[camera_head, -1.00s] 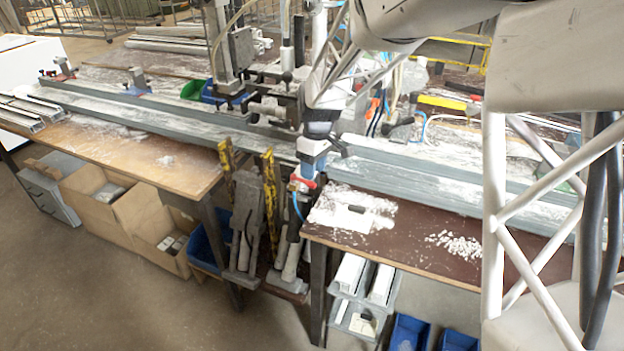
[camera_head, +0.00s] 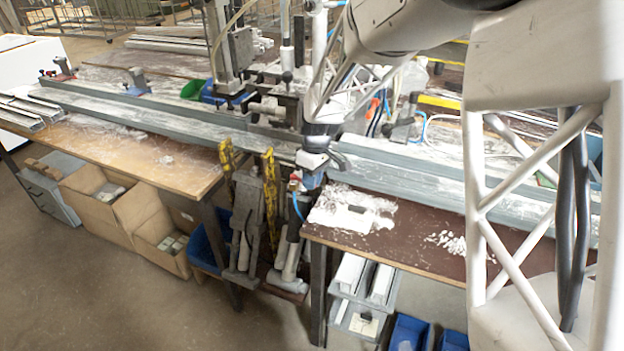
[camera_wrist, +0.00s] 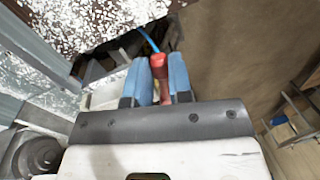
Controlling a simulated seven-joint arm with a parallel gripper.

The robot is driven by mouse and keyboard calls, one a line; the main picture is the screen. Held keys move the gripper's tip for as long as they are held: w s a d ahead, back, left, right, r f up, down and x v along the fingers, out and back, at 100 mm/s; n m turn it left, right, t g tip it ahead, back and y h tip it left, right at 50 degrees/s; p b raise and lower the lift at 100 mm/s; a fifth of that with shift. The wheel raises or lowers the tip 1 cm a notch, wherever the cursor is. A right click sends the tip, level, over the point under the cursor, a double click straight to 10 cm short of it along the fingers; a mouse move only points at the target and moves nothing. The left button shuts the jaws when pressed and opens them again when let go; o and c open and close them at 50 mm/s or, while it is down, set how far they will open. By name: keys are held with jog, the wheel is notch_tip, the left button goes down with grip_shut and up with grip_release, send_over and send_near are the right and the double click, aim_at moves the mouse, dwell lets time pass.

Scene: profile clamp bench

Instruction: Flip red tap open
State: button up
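The red tap (camera_wrist: 159,68) shows in the wrist view as a small red handle between the two blue fingers of my gripper (camera_wrist: 157,78). The fingers stand apart, one on each side of the tap. The gaps beside it are very narrow, and I cannot tell whether the fingers press on it. The tap's lower part is hidden behind the gripper's dark front edge. In the head view my gripper (camera_head: 312,178) points down at the bench's front edge. Only a small bit of red, the tap (camera_head: 295,178), shows beside it there.
A blue hose (camera_wrist: 148,38) runs beyond the tap. Long grey profiles (camera_head: 420,178) lie along the bench behind my gripper. The brown tabletop (camera_head: 400,250), with white shavings, is to the right. Foot pedals (camera_head: 245,225) and yellow-marked bars (camera_head: 270,180) stand below and left.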

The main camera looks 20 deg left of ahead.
jog(key=shift+s+m, duration=0.2)
jog(key=shift+m, duration=0.1)
grip_shut()
jog(key=s+a+m+t+y, duration=0.1)
jog(key=s+a+m, duration=0.4)
jog(key=m, duration=1)
jog(key=shift+a+t+y, duration=0.3)
jog(key=shift+a+t, duration=0.1)
jog(key=shift+w+r+m, duration=0.1)
jog(key=shift+m, duration=0.2)
jog(key=o, duration=0.8)
grip_release()
jog(key=shift+r, duration=0.1)
